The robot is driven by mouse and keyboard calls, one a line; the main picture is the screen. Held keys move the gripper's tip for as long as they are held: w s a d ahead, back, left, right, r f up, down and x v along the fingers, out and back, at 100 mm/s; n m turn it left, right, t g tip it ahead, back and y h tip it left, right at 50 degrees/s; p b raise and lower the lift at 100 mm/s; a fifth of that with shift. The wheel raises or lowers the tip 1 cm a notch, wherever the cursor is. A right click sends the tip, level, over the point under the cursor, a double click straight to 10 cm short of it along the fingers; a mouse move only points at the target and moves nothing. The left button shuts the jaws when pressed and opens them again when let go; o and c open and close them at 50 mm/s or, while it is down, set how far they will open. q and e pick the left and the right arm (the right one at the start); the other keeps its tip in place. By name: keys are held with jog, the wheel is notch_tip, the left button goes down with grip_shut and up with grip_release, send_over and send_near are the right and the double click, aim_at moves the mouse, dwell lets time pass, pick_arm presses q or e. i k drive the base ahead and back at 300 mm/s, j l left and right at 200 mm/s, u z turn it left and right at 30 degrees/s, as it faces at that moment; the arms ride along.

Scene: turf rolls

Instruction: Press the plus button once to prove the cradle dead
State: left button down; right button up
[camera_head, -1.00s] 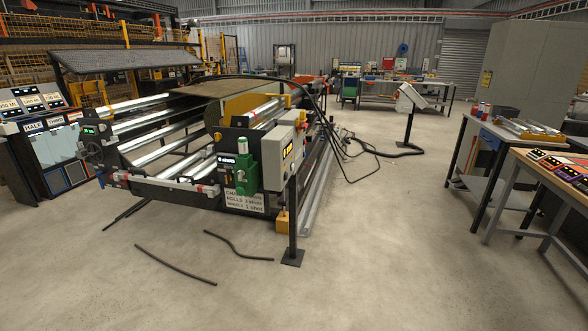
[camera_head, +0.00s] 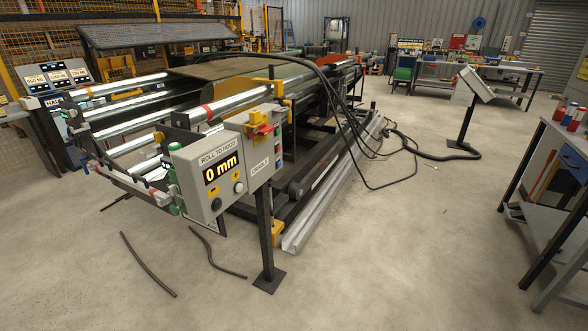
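A grey control box (camera_head: 207,203) labelled "ROLL TO HOOD" stands on a black post (camera_head: 265,235). Its lit display (camera_head: 220,168) reads "0 mm". Below the display are two small yellow marks or buttons, one on the left (camera_head: 214,191) and one on the right (camera_head: 236,175), with a dark round knob (camera_head: 216,204) and a pale round knob (camera_head: 239,187) under them. I cannot read which is plus. The cradle (camera_head: 130,130) of metal rollers stands behind the box. Neither of my grippers is in view.
The post's foot plate (camera_head: 269,279) and loose dark strips (camera_head: 147,265) lie on the floor. Black cables (camera_head: 375,150) trail right. Open floor lies in front and to the right.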

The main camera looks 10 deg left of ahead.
aim_at(239, 187)
jog(key=i+l, duration=0.75)
jog(key=l, duration=0.25)
